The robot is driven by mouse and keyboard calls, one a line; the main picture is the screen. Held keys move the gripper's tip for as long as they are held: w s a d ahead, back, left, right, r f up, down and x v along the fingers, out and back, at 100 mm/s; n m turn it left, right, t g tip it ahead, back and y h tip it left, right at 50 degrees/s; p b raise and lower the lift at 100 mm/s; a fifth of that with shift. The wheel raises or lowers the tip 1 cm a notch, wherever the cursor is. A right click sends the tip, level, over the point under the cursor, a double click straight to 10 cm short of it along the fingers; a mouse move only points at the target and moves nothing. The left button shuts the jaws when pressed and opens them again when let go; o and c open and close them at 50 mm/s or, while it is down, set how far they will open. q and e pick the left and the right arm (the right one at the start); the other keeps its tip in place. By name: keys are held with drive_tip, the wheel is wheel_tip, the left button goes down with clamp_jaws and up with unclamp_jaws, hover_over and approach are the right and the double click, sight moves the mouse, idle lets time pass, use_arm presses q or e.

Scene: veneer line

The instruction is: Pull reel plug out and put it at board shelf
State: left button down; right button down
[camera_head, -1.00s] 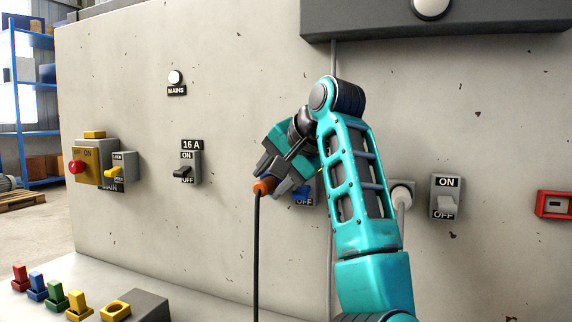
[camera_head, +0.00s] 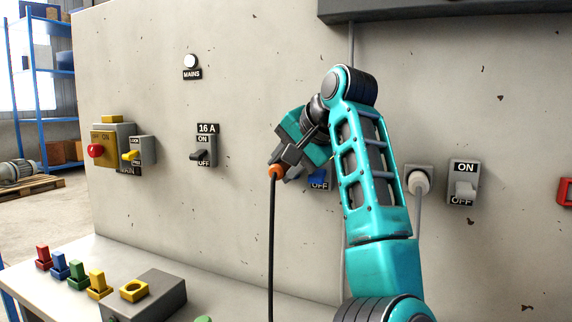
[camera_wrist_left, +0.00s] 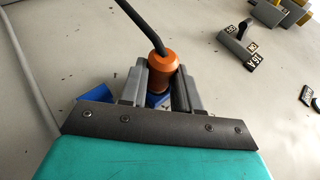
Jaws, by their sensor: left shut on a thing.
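My left gripper (camera_head: 284,166) is shut on an orange plug (camera_head: 276,172) in front of the pale wall panel. A black cable (camera_head: 271,245) hangs down from the plug. In the left wrist view the orange plug (camera_wrist_left: 158,70) sits between the grey fingers, with blue parts behind it. The fingers hide the plug's far end, so I cannot tell whether it is in a socket. A pale shelf (camera_head: 215,305) runs along the panel's foot, at the lower left. My right gripper is not in view.
A 16 A switch (camera_head: 203,150) and a red-knobbed box (camera_head: 107,148) are to the left. A white plug (camera_head: 418,182) and another switch (camera_head: 463,184) are to the right. Several coloured blocks and a grey box (camera_head: 150,298) occupy the shelf.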

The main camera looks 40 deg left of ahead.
sight(275, 168)
use_arm(q)
drive_tip(key=shift+s, duration=0.15)
drive_tip(key=shift+s+d, duration=0.15)
drive_tip(key=shift+s, duration=0.05)
drive_tip(key=shift+s+d+b, duration=0.3)
drive_tip(key=shift+s+b, duration=0.35)
drive_tip(key=shift+s, duration=0.3)
drive_tip(key=shift+s+d+b, duration=0.25)
drive_tip(key=shift+s+b, duration=0.35)
drive_tip(key=shift+s, duration=0.3)
